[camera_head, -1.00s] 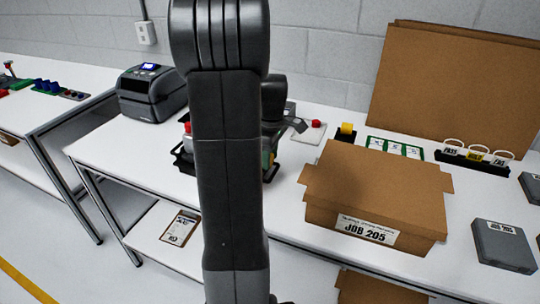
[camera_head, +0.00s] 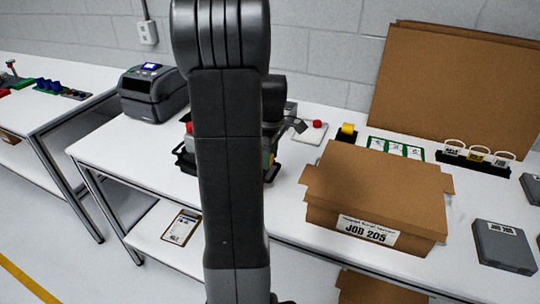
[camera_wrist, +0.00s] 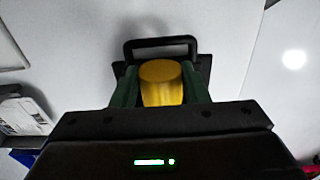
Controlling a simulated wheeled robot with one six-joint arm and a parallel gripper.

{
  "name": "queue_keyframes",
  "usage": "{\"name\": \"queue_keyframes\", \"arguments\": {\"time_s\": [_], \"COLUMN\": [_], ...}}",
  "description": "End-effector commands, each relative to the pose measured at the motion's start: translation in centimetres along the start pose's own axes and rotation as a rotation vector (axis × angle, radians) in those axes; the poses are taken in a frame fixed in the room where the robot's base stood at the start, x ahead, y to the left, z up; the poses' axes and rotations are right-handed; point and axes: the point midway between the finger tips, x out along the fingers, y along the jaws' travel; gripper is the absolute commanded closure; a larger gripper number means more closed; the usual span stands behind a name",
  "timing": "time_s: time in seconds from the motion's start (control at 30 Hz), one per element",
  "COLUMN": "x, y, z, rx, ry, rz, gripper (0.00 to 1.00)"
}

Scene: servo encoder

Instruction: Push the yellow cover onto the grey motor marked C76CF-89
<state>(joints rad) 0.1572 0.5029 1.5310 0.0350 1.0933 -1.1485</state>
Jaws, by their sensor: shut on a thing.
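In the wrist view the yellow cover (camera_wrist: 162,88) is a rounded yellow cylinder between the two green fingers of my gripper (camera_wrist: 160,76). The fingers are shut on its sides. A black tray with a loop handle (camera_wrist: 160,42) shows just beyond it. In the head view my arm hides the gripper and the held cover. Part of the black tray (camera_head: 184,163) shows beside my arm on the white table. No grey motor marked C76CF-89 can be made out; whether the cover touches one cannot be told.
A brown box marked JOB 205 (camera_head: 375,195) stands right of my arm. Behind it are another yellow piece in a black holder (camera_head: 347,131), green-framed cards (camera_head: 395,148) and a black rack of tags (camera_head: 474,160). A label printer (camera_head: 153,92) stands at the left.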

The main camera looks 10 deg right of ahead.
Motion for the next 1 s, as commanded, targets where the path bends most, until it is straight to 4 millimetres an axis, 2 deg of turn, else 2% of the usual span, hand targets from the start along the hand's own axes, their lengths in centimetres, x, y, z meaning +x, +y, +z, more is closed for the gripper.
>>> {"name": "queue_keyframes", "arguments": {"time_s": [1.0], "x": [0.0], "y": [0.0], "z": [-0.79], "rx": [0.0], "ry": [0.0], "rz": [0.0], "gripper": [0.8]}}
